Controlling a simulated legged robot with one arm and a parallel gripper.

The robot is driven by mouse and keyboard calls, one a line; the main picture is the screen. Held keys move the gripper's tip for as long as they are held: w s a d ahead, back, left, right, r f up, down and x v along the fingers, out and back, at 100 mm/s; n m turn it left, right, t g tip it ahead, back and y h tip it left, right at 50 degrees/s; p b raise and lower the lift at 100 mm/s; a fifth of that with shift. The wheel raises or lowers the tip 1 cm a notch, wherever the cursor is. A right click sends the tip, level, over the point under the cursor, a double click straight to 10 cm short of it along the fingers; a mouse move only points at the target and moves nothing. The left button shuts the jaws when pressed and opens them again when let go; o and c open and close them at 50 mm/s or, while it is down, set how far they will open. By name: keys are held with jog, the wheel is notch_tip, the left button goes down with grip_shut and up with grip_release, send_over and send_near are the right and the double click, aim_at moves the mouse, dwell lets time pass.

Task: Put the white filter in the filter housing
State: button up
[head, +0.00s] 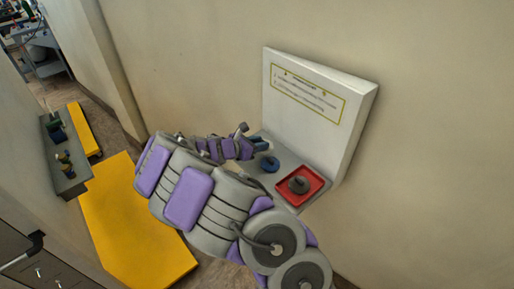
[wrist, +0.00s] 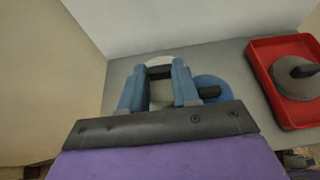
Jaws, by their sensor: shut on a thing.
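My gripper (wrist: 158,88) has two blue fingers closed on a pale, round-topped piece, which looks like the white filter (wrist: 160,62). A dark bar crosses between the fingers, and the fingers hide much of the piece. In the head view my gripper (head: 258,143) is over the left part of the grey shelf, and the filter cannot be made out there. A blue round part with a dark stub (wrist: 212,88) is just right of the fingers, partly behind them. It also shows in the head view (head: 270,164). I cannot tell if it is the filter housing.
A red tray (head: 313,194) holds a grey disc with a dark knob (head: 299,184) on the right of the grey shelf (head: 283,157). A white panel with a yellow-framed label (head: 318,115) rises behind. A yellow platform (head: 130,225) stands at left.

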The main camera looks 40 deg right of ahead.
jog(key=shift+w+a+r, duration=0.15)
jog(key=shift+w+a, duration=0.55)
jog(key=shift+w, duration=0.3)
jog(key=shift+w+a, duration=0.1)
jog(key=shift+a, duration=0.2)
jog(key=shift+w+b, duration=0.1)
jog(key=shift+b, duration=0.2)
jog(key=d+f, duration=0.1)
jog(key=f, duration=0.1)
jog(key=d+f+b, duration=0.1)
jog(key=f, duration=0.1)
jog(key=shift+d, duration=0.3)
jog(key=o, duration=0.7)
jog(key=shift+a+r, duration=0.1)
jog(key=shift+a, duration=0.2)
jog(key=shift+c, duration=0.2)
jog(key=o, duration=0.4)
jog(key=shift+a+r, duration=0.15)
jog(key=shift+a, duration=0.55)
jog(key=shift+c, duration=0.2)
jog(key=shift+d, duration=0.45)
jog(key=p+v, duration=0.2)
jog(key=v, duration=0.9)
jog(key=shift+a+p, duration=0.3)
jog(key=shift+p, duration=0.05)
